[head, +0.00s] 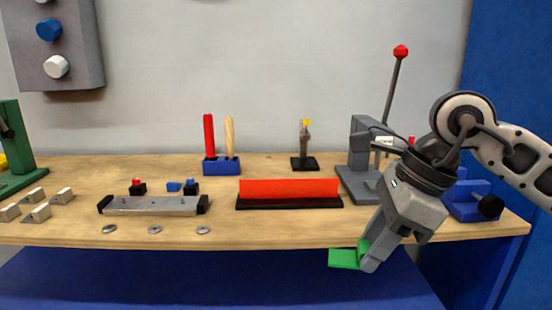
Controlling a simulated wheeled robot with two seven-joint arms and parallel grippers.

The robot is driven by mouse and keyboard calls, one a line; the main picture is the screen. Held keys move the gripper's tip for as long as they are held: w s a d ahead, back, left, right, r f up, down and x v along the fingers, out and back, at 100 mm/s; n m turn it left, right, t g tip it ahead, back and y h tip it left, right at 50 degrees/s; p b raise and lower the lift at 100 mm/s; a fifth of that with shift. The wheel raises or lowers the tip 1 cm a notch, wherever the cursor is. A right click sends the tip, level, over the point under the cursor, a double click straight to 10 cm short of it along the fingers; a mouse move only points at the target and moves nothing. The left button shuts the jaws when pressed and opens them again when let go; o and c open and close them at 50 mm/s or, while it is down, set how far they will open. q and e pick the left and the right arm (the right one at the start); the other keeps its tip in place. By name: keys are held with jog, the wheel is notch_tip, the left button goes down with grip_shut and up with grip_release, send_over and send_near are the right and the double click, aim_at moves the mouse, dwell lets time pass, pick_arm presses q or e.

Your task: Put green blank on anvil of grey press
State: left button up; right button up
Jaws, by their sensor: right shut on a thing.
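The green blank (344,259) is a bright green piece that shows below the front edge of the table. My right gripper (368,257) is shut on it and points down and to the left, in front of the table edge. Part of the blank is hidden by the gripper finger. The grey press (359,150) stands at the right of the table, behind my right arm, with a long lever ending in a red knob (401,51). Its anvil is largely hidden by my right arm. My left gripper is not in view.
A red bar on a black base (289,189) lies left of the press. A blue vise (463,197) stands at the right. A grey fixture (153,206), several metal blocks and washers, and a blue tool holder (222,166) occupy the left and middle. Bare wood (270,230) runs along the front.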

jog(key=s+d+f+n+g+h, duration=0.1)
jog(key=d+f+n+g+h, duration=0.1)
jog(key=f+n, duration=0.4)
jog(key=s+d+f+n+g+h+p, duration=0.1)
jog(key=f+n, duration=0.6)
jog(key=n, duration=0.7)
jog(key=shift+s+d+f+g+h, duration=0.3)
jog(key=shift+s+d+g+h, duration=0.5)
jog(key=shift+d+g, duration=0.4)
jog(key=shift+d, duration=0.1)
jog(key=shift+s+f, duration=0.1)
